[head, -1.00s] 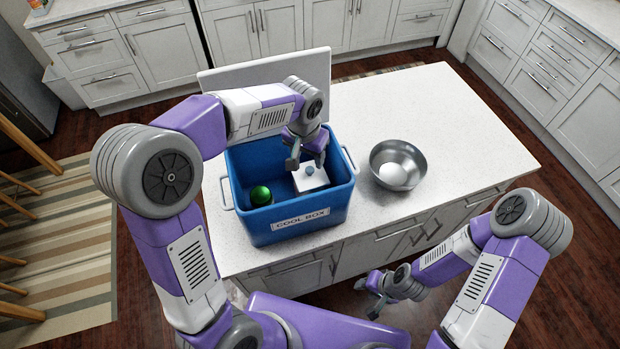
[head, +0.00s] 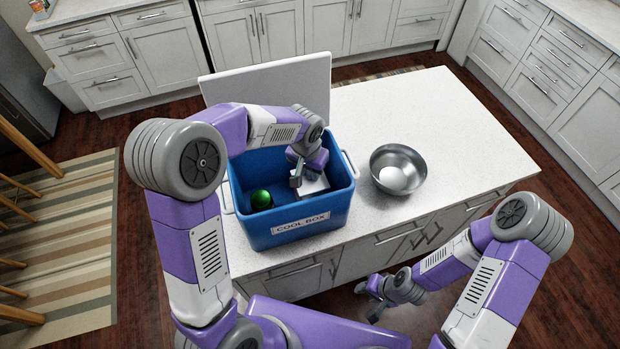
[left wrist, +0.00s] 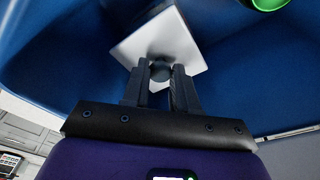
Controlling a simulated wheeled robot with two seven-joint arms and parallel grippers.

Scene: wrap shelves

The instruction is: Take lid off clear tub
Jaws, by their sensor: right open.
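The white square lid (head: 318,186) with its small round knob is low inside the blue cool box (head: 252,226), right of centre. The tub under it is hidden. My left gripper (head: 299,172) reaches down into the box over the lid and covers the knob in the head view. In the left wrist view the fingers (left wrist: 161,80) stand on both sides of the dark knob (left wrist: 160,71), in front of the pale lid (left wrist: 184,44). I cannot tell whether they press on it. My right gripper (head: 369,298) is open and empty, in front of the counter.
A green ball-like object (head: 262,200) lies in the box, left of the lid; its edge shows in the left wrist view. A metal bowl (head: 414,172) with a white round object (head: 393,179) stands right of the box. A white panel (head: 260,84) stands upright behind. The right counter is clear.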

